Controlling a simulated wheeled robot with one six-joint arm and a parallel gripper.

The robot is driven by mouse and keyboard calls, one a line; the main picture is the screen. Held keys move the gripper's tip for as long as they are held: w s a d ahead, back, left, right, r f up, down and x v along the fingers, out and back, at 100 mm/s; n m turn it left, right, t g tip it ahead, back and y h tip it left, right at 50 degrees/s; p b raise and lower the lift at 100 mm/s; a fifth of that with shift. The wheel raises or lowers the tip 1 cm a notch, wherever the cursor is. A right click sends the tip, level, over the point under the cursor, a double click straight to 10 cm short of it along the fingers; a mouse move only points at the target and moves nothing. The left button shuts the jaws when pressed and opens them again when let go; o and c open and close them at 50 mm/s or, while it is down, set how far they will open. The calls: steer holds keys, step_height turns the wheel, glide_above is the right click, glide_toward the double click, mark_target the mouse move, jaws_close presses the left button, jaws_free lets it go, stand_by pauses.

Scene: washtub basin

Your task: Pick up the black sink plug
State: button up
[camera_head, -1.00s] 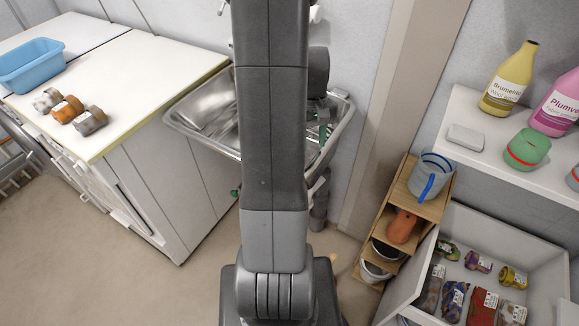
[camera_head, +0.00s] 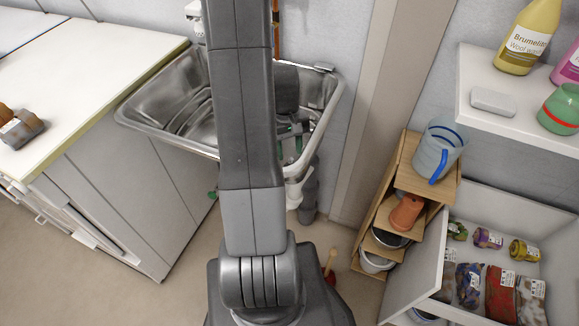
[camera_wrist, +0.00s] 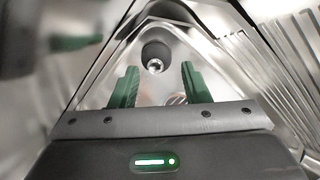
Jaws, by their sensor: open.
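In the wrist view a dark round thing (camera_wrist: 153,51) with a bright metal bit at its lower edge lies in the metal basin. It looks like the black sink plug, but I cannot be sure it is not a drain hole. My gripper (camera_wrist: 159,70) is open and empty, its two green fingers apart below and on either side of it. A small round slotted metal disc (camera_wrist: 177,99) shows between the fingers. In the head view the gripper is over the right part of the steel basin (camera_head: 180,95), partly behind my arm. The plug cannot be made out there.
The basin's sloping walls and ribbed drainboard (camera_wrist: 283,50) surround the gripper closely. A white counter (camera_head: 90,75) stands left of the basin. A wooden shelf rack (camera_head: 440,185) with a jug, a shelf (camera_head: 520,125) with bottles and an open white drawer (camera_head: 510,215) are at right.

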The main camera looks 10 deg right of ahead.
mark_target(291, 159)
steer(key=f, duration=0.3)
steer(key=f+b, duration=0.1)
steer(key=f, duration=0.1)
steer(key=shift+w+d, duration=0.25)
steer(key=shift+d, duration=0.1)
steer(key=shift+f, duration=0.45)
steer(key=shift+s, duration=0.1)
jaws_close()
steer(key=shift+r, duration=0.1)
